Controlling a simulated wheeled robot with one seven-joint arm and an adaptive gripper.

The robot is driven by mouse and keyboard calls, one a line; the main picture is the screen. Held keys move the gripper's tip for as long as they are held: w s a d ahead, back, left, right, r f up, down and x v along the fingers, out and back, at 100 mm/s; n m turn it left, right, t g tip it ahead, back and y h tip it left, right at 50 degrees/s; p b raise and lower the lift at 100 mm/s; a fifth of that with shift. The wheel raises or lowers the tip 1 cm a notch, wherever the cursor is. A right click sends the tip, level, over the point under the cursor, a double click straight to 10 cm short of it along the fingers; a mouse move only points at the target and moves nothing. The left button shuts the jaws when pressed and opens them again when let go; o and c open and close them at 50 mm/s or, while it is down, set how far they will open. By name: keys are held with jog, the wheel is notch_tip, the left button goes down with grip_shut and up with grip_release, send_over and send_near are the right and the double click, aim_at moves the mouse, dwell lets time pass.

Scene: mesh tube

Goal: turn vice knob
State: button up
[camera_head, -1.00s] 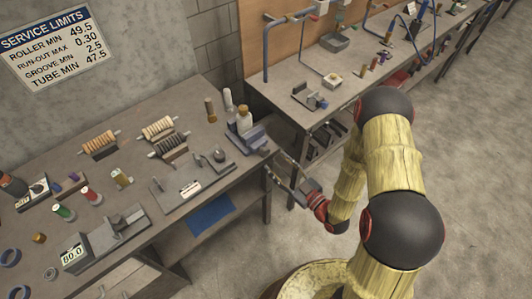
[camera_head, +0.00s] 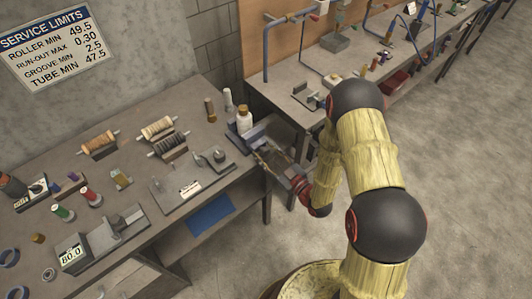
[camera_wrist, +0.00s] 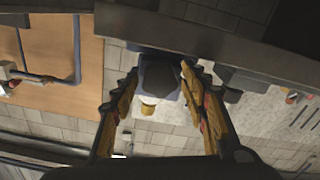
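The blue-grey vice (camera_head: 246,140) sits at the right end of the near workbench, by its edge. My gripper (camera_head: 262,157) is beside the vice at that edge, with its fingers pointing towards it. In the wrist view its two yellow fingers (camera_wrist: 158,75) are spread apart. A dark, rounded block that looks like the vice knob (camera_wrist: 158,82) shows between them, with a blue-grey surface around it. I see a gap on the left; contact with the right finger cannot be told. In the head view the knob cannot be made out behind the fingers.
Wooden spools (camera_head: 158,129) and a grey plate fixture (camera_head: 190,182) lie farther left on the bench. A second workbench (camera_head: 262,88) stands behind my arm. The floor at right is clear.

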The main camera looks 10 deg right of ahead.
jog(key=c, duration=1)
jog(key=shift+o, duration=0.2)
jog(key=shift+m, duration=0.3)
jog(key=m, duration=0.6)
jog(key=shift+w+d, duration=0.1)
jog(key=shift+d, duration=0.05)
jog(key=m, duration=0.3)
jog(key=shift+m, duration=0.4)
jog(key=shift+d+m, duration=0.1)
jog(key=shift+m, duration=1.5)
jog(key=shift+f, duration=0.1)
jog(key=o, duration=1.1)
